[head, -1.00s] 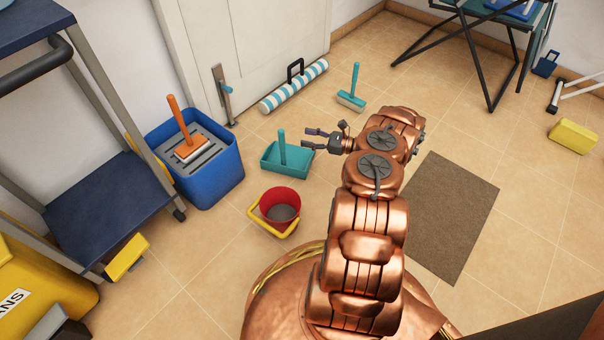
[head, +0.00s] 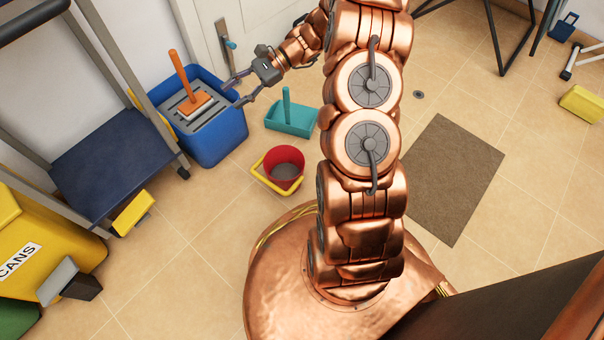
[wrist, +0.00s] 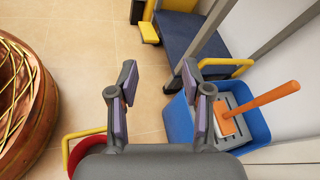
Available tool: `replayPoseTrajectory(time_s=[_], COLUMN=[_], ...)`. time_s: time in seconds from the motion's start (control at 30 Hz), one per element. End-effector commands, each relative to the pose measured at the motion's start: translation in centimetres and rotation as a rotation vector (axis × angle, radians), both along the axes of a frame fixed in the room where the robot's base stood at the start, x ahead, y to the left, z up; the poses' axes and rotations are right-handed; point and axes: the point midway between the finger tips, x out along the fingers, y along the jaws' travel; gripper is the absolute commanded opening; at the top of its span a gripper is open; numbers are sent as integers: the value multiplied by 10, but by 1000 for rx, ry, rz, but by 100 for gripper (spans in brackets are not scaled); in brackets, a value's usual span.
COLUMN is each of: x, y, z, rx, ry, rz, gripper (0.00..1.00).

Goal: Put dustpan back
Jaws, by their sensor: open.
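A teal dustpan (head: 291,118) with an upright handle lies on the floor tiles, right of the blue bucket and behind the red bucket. It does not show in the wrist view. My gripper (head: 231,95) is open and empty above the right rim of the blue bucket (head: 217,138), left of the dustpan. In the wrist view the two fingers of my gripper (wrist: 159,84) are spread apart, with floor seen between them. The blue bucket (wrist: 181,124) is at the right there.
An orange-handled tool (head: 182,75) rests on the blue bucket's grey grate. A red bucket (head: 284,165) with a yellow handle stands in front of the dustpan. A cart with a dark blue shelf (head: 110,160) is at the left. A brown mat (head: 450,180) lies on the right.

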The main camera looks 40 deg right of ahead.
Motion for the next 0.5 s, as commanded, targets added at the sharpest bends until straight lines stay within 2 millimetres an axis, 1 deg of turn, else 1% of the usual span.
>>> replayPoseTrajectory(time_s=[0.03, 0.17, 0.2, 0.37, 0.5], x=[-10, -35, -44, -80, -115], y=[13, 39, 46, 69, 85], z=[10, 27, 31, 49, 61], rx=[-27, -102, -122, -216, -295], ry=[-14, -47, -55, -101, -140], rz=[48, 161, 195, 331, 453], gripper=[49, 49, 49, 49, 49])
